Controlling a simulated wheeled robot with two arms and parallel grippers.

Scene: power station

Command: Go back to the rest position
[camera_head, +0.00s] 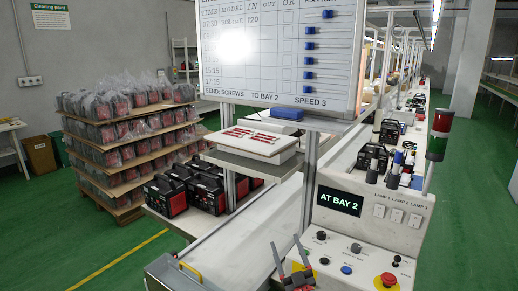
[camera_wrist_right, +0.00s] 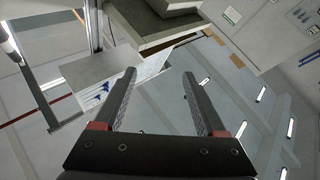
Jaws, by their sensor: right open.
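My right gripper (camera_head: 285,240) shows at the bottom middle of the head view, in front of the control panel (camera_head: 335,244). Its two fingers point up and stand apart. In the right wrist view the fingers (camera_wrist_right: 158,74) are spread with nothing between them. That view looks up past a shelf and board toward the ceiling. My left gripper is not in the head view.
The panel has a red emergency button (camera_head: 386,281), knobs and an "AT BAY 2" display (camera_head: 339,201). Behind it are a whiteboard (camera_head: 281,48), a white tray (camera_head: 256,141) and black-red units (camera_head: 206,189) on a bench. A loaded rack (camera_head: 127,199) stands left. Green floor (camera_head: 45,235) is clear at left.

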